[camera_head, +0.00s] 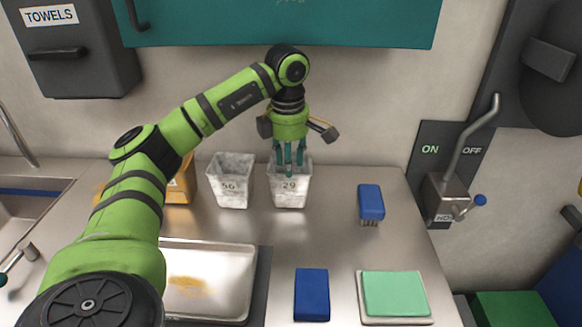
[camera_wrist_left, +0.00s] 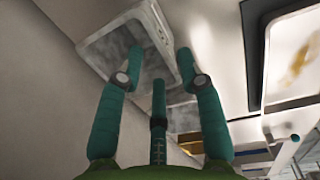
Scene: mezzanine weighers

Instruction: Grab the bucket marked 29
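The bucket marked 29 (camera_head: 289,198) is a grey-white mottled, tapered tub standing upright on the steel counter, near the back wall. My left gripper (camera_head: 288,170) points down at its mouth, its teal fingers overlapping the upper part of the bucket. In the left wrist view the fingers (camera_wrist_left: 160,65) are spread apart, with a pale bucket rim (camera_wrist_left: 95,45) beyond them. I cannot tell whether any finger touches the bucket. My right gripper is not in view.
A similar bucket marked 56 (camera_head: 229,188) stands close on the left, with an orange-brown box (camera_head: 181,187) beyond it. A blue brush (camera_head: 370,202) is to the right. A metal tray (camera_head: 205,250), a blue block (camera_head: 311,294) and a green pad (camera_head: 395,294) lie in front.

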